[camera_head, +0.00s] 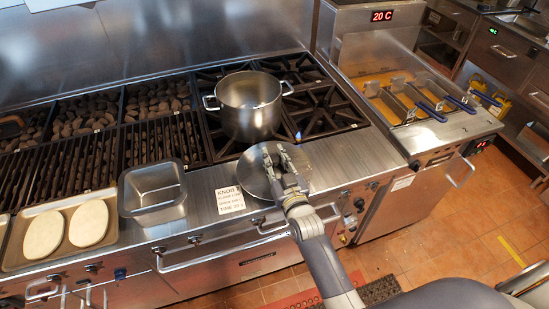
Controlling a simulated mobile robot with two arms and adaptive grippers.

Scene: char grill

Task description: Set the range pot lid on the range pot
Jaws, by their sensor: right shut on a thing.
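The range pot (248,106) is a steel pot with two side handles. It stands upright and open on the burner grates near the middle of the head view. The range pot lid (254,178) is a round steel disc at the front ledge, just in front of the pot and apart from it. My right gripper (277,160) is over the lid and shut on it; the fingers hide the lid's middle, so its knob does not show. Whether the lid rests on the ledge or is slightly raised, I cannot tell. My left gripper is not in view.
A steel square pan (153,212) and a card (230,199) lie on the front ledge left of the lid. A tray (14,262) with two pale flat pieces is further left. The char grill (70,165) lies behind. A fryer (405,100) stands to the right.

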